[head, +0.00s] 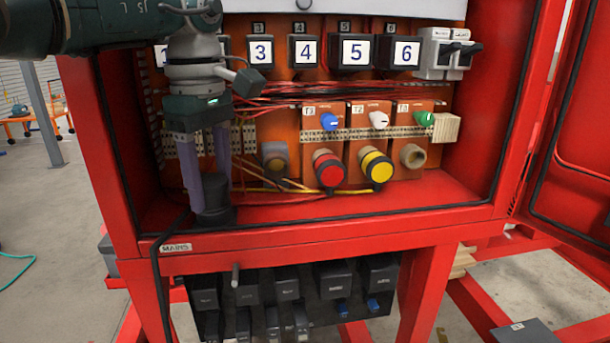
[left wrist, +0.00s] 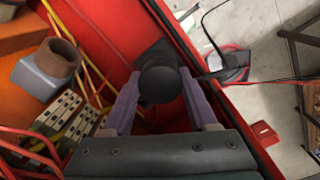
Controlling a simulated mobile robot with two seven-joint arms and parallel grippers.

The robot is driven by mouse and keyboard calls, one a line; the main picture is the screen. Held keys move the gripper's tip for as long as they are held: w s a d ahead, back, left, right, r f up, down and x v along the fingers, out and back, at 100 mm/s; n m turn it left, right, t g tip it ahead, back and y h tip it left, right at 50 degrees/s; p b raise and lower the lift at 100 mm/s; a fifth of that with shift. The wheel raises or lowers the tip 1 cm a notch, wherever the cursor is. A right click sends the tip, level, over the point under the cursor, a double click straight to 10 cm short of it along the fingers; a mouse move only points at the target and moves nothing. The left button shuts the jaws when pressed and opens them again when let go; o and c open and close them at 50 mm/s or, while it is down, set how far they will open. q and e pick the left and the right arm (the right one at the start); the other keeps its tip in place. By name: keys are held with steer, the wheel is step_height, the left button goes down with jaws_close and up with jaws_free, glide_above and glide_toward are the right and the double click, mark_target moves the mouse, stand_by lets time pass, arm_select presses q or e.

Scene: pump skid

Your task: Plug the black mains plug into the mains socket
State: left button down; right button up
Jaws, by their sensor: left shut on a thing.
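My left gripper (head: 208,190) points down inside the red cabinet, at its front left corner. Its two purple fingers are shut on the black mains plug (head: 213,188), which is upright. In the left wrist view, the plug's round dark top (left wrist: 160,82) sits between the fingertips. A wider black base (head: 216,215) shows under the plug on the cabinet floor, behind the MAINS label (head: 176,247). It may be the mains socket; I cannot tell whether the plug is seated in it. A black cable (head: 157,270) runs over the front edge and down. My right gripper is out of view.
Red (head: 329,173) and yellow (head: 377,168) round connectors stand to the right, with a grey-based one (head: 275,158) nearer. Loose wires cross the cabinet floor. The raised front lip (head: 330,225) and left wall are close to the gripper; the floor to the right is clear.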

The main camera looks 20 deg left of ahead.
arm_select(q)
steer(key=shift+c, duration=0.6)
jaws_free()
step_height(320, 180, up, 8)
steer(key=shift+f+b, duration=0.2)
steer(key=shift+b, duration=0.45)
